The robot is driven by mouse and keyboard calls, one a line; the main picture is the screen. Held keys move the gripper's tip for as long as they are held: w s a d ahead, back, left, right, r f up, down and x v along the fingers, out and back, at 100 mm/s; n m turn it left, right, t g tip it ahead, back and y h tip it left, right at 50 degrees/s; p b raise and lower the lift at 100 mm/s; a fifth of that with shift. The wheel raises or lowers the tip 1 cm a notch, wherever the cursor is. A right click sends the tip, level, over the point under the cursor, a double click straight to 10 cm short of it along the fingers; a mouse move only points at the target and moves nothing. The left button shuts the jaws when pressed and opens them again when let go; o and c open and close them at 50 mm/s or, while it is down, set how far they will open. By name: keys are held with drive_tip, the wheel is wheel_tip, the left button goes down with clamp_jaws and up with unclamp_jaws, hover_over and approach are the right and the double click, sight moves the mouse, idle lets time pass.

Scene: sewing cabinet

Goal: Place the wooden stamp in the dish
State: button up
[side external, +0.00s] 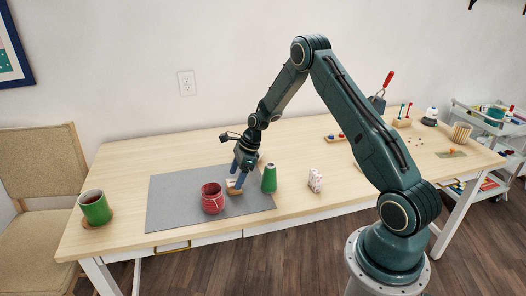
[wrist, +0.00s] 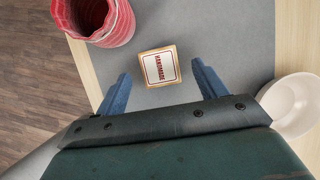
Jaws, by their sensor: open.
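The wooden stamp (wrist: 158,67) lies on the grey mat, its square top marked with red lettering. In the side view it (side external: 234,187) shows under my gripper (side external: 238,179). In the wrist view my gripper (wrist: 161,85) has its two blue fingers spread wide, with nothing between the tips. The stamp is just ahead of the fingers and between their lines, apart from both. The white round dish (wrist: 295,105) is at the right edge of the wrist view, partly cut off and partly behind my gripper. I cannot make out the dish clearly in the side view.
A red ribbed pot (side external: 212,198) stands near the stamp, at upper left in the wrist view (wrist: 95,22). A green mug (side external: 95,207) is far left. The mat's left part (side external: 172,200) is clear.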

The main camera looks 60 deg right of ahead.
sight(233, 182)
drive_tip(key=shift+x, duration=1.85)
drive_tip(key=c, duration=1.2)
drive_tip(key=shift+o, duration=0.2)
drive_tip(key=shift+r, duration=0.1)
wheel_tip(233, 182, up, 20)
